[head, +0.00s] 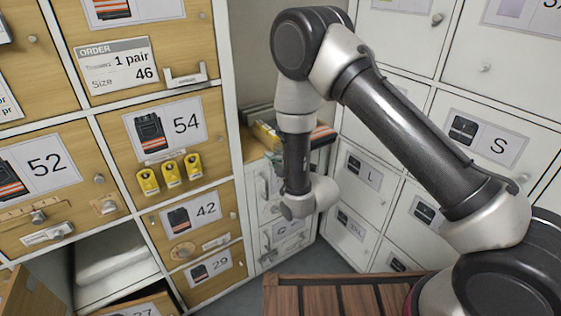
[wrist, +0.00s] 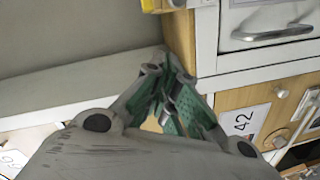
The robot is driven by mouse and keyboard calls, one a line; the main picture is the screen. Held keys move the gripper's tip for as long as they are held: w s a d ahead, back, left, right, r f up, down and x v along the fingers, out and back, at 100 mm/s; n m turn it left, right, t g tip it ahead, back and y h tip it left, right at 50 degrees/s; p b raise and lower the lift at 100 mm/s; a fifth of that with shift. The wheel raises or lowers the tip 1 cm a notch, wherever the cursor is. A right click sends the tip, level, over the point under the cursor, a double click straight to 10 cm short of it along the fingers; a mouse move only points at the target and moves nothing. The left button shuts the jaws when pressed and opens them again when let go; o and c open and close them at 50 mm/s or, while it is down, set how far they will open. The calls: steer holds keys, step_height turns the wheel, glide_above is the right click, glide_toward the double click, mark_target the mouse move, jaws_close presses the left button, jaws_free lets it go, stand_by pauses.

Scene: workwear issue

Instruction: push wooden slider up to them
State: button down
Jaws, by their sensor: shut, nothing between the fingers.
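A wooden slider bar (head: 30,208) sits on the front of the locker marked 52 at the left of the head view, with a small metal knob below it. I cannot make out its rail or what it is pushed up to. The wrist view does not show it. My gripper (wrist: 163,70) is shut and empty in the wrist view, its green-padded fingers together in front of a pale ledge and a wooden edge. In the head view my arm hangs down in front of the corner, right of the wooden lockers and well apart from the slider; the fingertips are hidden there.
A metal handle (head: 186,75) juts out above. White lockers (head: 352,185) stand close on the right. A slatted wooden surface (head: 330,298) lies in front.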

mark_target(278, 151)
steer(key=w+f, duration=0.2)
steer(key=w, duration=0.4)
steer(key=shift+w+f, duration=0.15)
steer(key=shift+w, duration=0.1)
steer(key=shift+w+d+f, duration=0.15)
steer(key=shift+w+d, duration=0.2)
steer(key=shift+d, duration=0.15)
